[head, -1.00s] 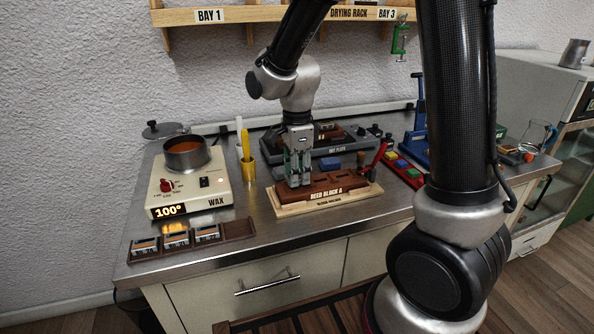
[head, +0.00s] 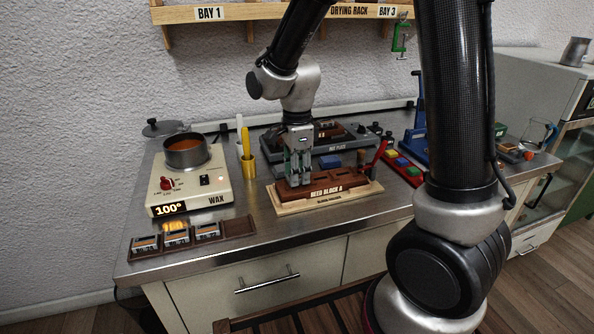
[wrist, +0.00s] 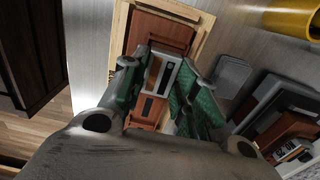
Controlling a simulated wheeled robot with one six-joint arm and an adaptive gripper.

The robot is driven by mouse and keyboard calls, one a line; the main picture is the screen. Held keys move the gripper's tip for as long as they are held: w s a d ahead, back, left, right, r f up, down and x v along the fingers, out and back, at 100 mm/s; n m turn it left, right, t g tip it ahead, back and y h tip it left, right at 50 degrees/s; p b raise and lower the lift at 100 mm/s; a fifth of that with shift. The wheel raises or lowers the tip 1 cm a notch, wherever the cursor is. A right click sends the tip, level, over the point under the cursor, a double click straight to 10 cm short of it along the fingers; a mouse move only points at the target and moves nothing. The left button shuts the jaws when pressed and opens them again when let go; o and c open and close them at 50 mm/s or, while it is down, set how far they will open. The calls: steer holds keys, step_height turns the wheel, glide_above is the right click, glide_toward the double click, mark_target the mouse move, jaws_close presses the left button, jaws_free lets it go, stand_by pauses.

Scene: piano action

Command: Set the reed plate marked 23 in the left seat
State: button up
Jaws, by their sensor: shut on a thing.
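Reed Block A (head: 345,188), a red-brown wooden block on a pale base, sits at the middle of the bench. My gripper (head: 298,180) points down over its left part. In the wrist view my gripper (wrist: 160,80) is shut on a small reed plate (wrist: 153,72) with pale, orange and dark bands. The plate lies between the green fingertips, over the red-brown block (wrist: 152,30). Its marking is not readable, and I cannot tell whether it is in the left seat or just above it. The fingers hide the left seat in the head view.
A wax heater (head: 190,183) reading 100° stands left, behind a dark tray (head: 240,226) of labelled plates. A brass cup (head: 247,168) stands left of the block. A hot plate (head: 350,143) lies behind; a red-handled tool (head: 376,158) is at right.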

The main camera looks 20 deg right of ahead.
steer(key=shift+f, duration=0.2)
steer(key=o, duration=1.1)
step_height(320, 180, up, 12)
steer(key=s+d+r+n+t, duration=0.2)
steer(key=s+d+n, duration=0.5)
steer(key=s+n, duration=0.2)
steer(key=s+d+r+n+t, duration=0.2)
steer(key=s+d+r+n, duration=0.1)
steer(key=s+d+n, duration=0.5)
steer(key=shift+s+n, duration=0.5)
steer(key=shift+s, duration=0.5)
